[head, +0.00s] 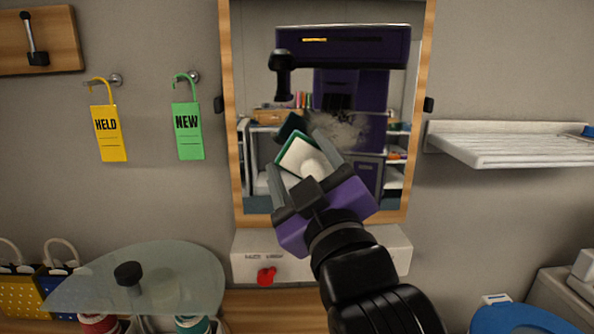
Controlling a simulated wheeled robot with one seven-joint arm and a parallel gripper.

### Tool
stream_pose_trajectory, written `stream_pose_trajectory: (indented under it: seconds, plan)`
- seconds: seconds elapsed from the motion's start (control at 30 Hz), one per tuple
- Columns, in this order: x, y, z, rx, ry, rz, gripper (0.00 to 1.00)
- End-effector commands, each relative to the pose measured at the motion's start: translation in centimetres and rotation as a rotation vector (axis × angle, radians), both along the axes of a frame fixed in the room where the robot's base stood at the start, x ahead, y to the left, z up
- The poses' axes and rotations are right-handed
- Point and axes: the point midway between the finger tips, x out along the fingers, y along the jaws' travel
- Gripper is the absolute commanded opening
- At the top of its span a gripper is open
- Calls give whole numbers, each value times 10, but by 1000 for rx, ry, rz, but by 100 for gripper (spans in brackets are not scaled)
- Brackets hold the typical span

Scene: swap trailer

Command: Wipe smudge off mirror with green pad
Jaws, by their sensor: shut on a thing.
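The mirror (258,195) hangs upright on the wall in a wooden frame. A grey, cloudy smudge (345,127) shows on its glass, right of the middle. My purple gripper (301,160) is in front of the mirror's lower half, shut on the green pad (291,152). The pad shows a white back with a pale round knob and a green edge, and sits tilted between the fingers. It is below and left of the smudge. A dark reflection lies just above the pad; I cannot tell whether the pad touches the glass.
A white box (247,244) with a red knob (266,276) is below the mirror. A yellow HELD tag (108,135) and green NEW tag (188,137) hang at left. A glass shelf (190,270) is lower left. A slatted white rack (515,147) juts out at right.

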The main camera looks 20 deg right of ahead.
Motion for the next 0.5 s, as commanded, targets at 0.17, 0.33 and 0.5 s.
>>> stream_pose_trajectory:
  seconds: [0.17,0.33,0.5]
  plan:
    - [2,-1,0,-8,-26,-1,34]
    - [13,-4,0,-9,-28,-3,34]
    - [30,-10,-1,-9,-26,-3,34]
